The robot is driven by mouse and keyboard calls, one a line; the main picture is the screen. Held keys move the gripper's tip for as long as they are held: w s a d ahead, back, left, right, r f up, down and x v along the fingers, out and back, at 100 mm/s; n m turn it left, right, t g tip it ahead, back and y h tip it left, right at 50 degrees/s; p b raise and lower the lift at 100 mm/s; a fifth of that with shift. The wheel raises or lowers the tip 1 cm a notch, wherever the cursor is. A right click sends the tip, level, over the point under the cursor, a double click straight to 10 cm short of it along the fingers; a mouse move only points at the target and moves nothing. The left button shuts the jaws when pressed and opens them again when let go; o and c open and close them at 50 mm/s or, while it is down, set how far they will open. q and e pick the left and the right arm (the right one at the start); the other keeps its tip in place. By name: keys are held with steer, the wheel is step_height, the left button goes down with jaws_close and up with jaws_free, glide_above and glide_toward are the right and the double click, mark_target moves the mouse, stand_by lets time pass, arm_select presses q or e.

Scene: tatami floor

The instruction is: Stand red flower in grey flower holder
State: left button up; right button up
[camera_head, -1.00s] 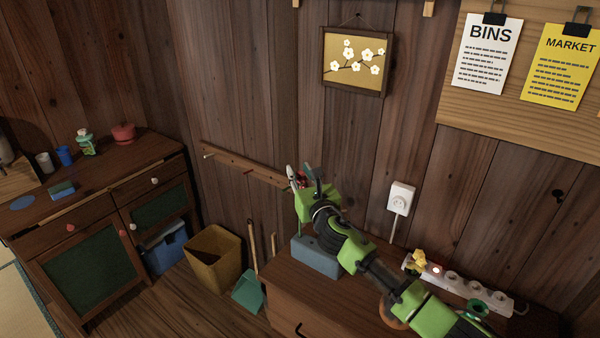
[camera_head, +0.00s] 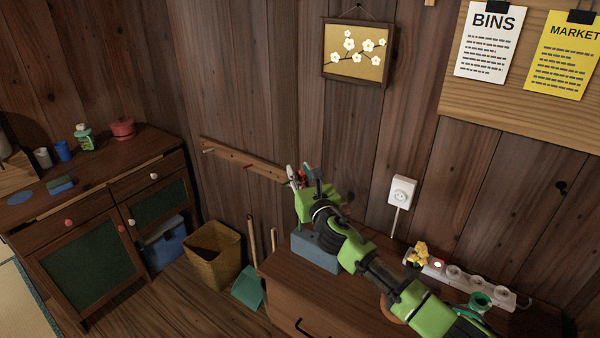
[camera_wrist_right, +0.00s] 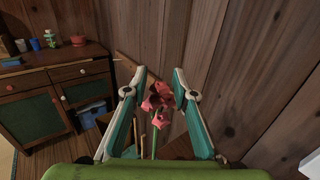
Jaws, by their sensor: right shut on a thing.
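The red flower (camera_wrist_right: 158,96) is between the fingers of my right gripper (camera_wrist_right: 160,73), its green stem running down towards the palm in the right wrist view. In the head view my right gripper (camera_head: 302,174) is up near the wall, with a little red of the flower (camera_head: 302,181) showing between its fingers. A grey-blue box (camera_head: 316,252), perhaps the grey flower holder, stands on the wooden chest below and behind my right gripper. The arm partly hides it, and its top opening cannot be made out. My left gripper is not in view.
A peg rail (camera_head: 243,163) is on the wall behind the gripper. A white socket strip (camera_head: 455,276) with a yellow item (camera_head: 417,254) lies on the chest at right. A yellow bin (camera_head: 213,262) and a dark cabinet (camera_head: 95,245) stand left.

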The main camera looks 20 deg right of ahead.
mark_target(301, 184)
steer(key=shift+f+b, duration=1.4)
steer(key=shift+f, duration=0.35)
steer(key=o, duration=0.9)
steer(key=shift+c, duration=0.2)
steer(key=shift+r, duration=0.1)
step_height(301, 184, up, 10)
steer(key=shift+f, duration=0.1)
